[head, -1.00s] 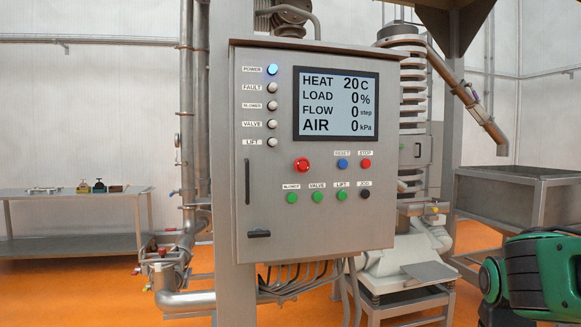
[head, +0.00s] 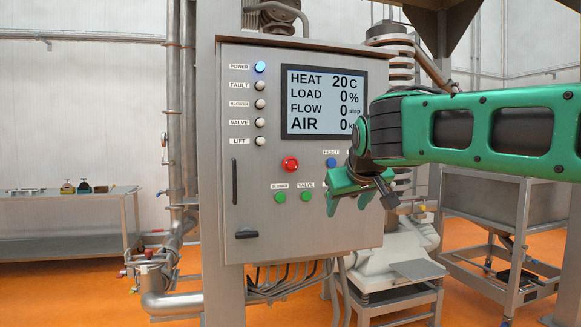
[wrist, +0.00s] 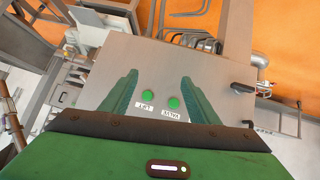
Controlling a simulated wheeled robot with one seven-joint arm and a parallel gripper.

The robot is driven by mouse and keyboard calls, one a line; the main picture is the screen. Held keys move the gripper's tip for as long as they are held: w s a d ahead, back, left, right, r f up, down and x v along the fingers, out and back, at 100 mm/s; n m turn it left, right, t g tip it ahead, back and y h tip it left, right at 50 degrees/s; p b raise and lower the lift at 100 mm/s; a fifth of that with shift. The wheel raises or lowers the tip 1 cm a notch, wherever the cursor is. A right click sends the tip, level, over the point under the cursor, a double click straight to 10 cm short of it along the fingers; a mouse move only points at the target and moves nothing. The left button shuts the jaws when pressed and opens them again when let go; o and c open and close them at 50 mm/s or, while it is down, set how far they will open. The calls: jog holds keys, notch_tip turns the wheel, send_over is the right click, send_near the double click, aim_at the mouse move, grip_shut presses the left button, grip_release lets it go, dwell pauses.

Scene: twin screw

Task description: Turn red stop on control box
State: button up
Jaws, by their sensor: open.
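The grey control box (head: 300,225) faces me, its display lit. A large red mushroom button (head: 290,164) sits below the display. A smaller red button labelled STOP, visible earlier, is now hidden behind my arm. My gripper (head: 362,197) is open and empty in front of the box's lower right, to the right of and lower than the mushroom button. In the wrist view, the open fingers (wrist: 158,77) frame the green LIFT button (wrist: 147,97) and green VALVE button (wrist: 173,102). Contact with the panel cannot be told. No red button shows in the wrist view.
A blue RESET button (head: 331,162) and the green BLOWER button (head: 281,197) are near the mushroom button. A door handle (head: 235,182) and latch (head: 246,235) are at the box's left. Pipes (head: 174,120) stand left. A metal bin (head: 490,195) stands right.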

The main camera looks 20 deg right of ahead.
aim_at(291, 162)
jog(key=w+a+r+n+t+y, duration=0.1)
jog(key=w+a+r+t, duration=0.15)
jog(key=a+r, duration=0.35)
jog(key=w+a+r+n+t, duration=0.1)
jog(key=w+a+r, duration=0.35)
jog(key=r, duration=0.25)
jog(key=x, duration=1)
jog(key=c, duration=1)
jog(key=shift+c, duration=0.2)
